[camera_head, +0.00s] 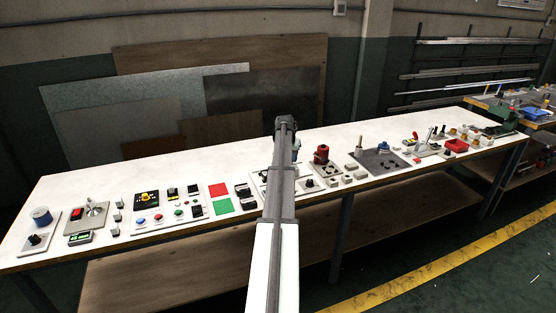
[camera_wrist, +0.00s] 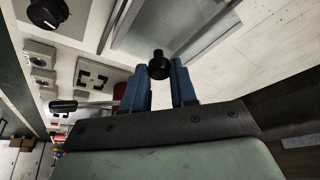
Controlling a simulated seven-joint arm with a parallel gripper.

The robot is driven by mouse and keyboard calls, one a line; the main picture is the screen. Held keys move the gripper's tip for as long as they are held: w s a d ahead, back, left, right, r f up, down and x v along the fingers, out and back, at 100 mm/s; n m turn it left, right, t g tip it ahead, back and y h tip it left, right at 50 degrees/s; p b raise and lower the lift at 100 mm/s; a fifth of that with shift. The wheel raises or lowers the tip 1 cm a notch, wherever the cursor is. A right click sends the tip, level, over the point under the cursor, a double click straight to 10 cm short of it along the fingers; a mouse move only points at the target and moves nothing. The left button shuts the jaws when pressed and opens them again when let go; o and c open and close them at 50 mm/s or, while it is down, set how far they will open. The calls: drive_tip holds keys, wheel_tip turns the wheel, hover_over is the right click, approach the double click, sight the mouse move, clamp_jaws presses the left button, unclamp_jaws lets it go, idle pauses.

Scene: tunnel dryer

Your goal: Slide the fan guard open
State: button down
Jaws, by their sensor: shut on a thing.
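In the wrist view, my gripper (camera_wrist: 160,75) has its two blue fingers on either side of a round black knob (camera_wrist: 159,55) and is shut on it. A flat grey panel (camera_wrist: 150,30) with a pale frame lies just behind the knob; it appears to be the fan guard. The knob seems to belong to this panel, but the join is hidden. In the head view, my arm reaches over the middle of the white bench (camera_head: 340,140) and hides most of the gripper, the knob and the panel. How far the guard stands open cannot be told.
Left of my fingers in the wrist view are a white plate with a black dial (camera_wrist: 45,12) and several small switch blocks (camera_wrist: 40,60). In the head view, red and green squares (camera_head: 220,198) lie left of my arm, and a red device (camera_head: 321,154) stands close on the right.

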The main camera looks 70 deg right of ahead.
drive_tip(key=s+d, duration=0.3)
drive_tip(key=shift+s+d, duration=0.25)
drive_tip(key=shift+d, duration=0.05)
drive_tip(key=c, duration=0.9)
unclamp_jaws()
drive_tip(key=shift+c, duration=0.2)
drive_tip(key=shift+o, duration=0.2)
drive_tip(key=v, duration=1.4)
drive_tip(key=shift+a+f, duration=0.1)
